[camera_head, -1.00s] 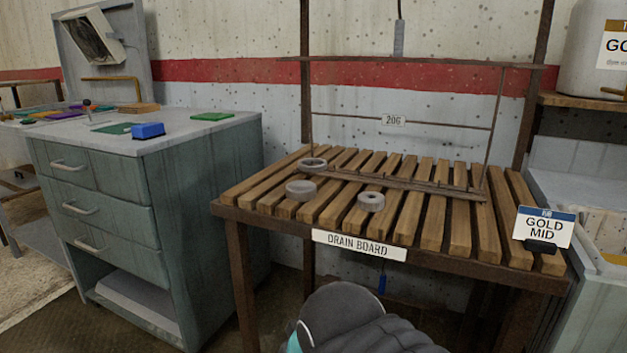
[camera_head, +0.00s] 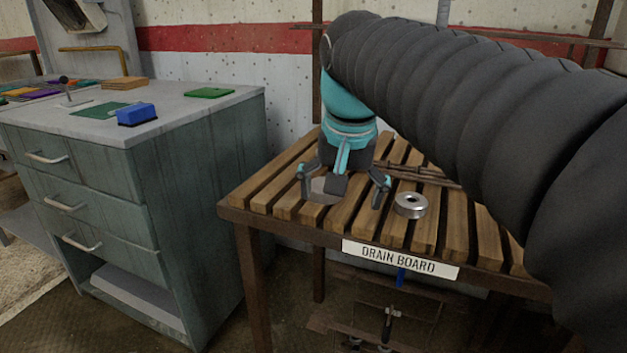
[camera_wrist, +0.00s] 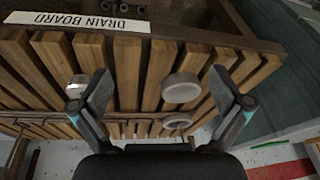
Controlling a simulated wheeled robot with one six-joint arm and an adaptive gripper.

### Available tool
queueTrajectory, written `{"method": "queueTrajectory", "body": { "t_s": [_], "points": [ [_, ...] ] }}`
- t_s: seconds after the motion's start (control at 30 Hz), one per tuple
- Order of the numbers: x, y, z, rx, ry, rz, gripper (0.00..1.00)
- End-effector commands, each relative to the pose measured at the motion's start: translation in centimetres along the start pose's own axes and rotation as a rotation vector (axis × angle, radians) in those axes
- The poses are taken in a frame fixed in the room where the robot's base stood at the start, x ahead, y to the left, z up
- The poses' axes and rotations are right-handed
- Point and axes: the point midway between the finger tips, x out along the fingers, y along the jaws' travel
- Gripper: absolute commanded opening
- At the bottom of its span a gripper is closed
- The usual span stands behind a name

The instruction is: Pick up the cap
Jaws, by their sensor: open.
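A grey round cap (camera_wrist: 181,87) with a plain closed top lies flat on the slatted drain board (camera_wrist: 113,65). In the head view the cap (camera_head: 321,191) is partly hidden behind my gripper's near parts. My gripper (camera_head: 343,190) points down over the board there with its fingers spread around the cap's area. In the wrist view my gripper (camera_wrist: 160,80) is open and empty. The cap shows between the fingers, nearer the right one. I cannot tell how far above it the fingertips are.
A shiny ring with a centre hole (camera_head: 410,204) lies right of the cap; in the wrist view the left finger partly covers it. Another grey ring (camera_wrist: 177,121) lies close behind the cap. A grey drawer cabinet (camera_head: 150,190) stands left, with a blue block (camera_head: 137,115) on top.

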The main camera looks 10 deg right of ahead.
Motion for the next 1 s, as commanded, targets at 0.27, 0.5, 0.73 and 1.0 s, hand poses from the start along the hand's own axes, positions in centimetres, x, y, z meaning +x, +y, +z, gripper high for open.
{"method": "queueTrajectory", "body": {
  "t_s": [0.27,0.5,0.73,1.0],
  "points": [
    [-5.3,-3.7,-7.7,0.246,-0.089,0.089,1.0],
    [-7.1,-5.3,-10.5,0.377,-0.123,0.143,1.0],
    [-5.7,-5.3,-10.6,0.406,-0.131,0.156,1.0],
    [-1.0,-4.7,-9.8,0.404,-0.13,0.155,1.0]
  ]
}}
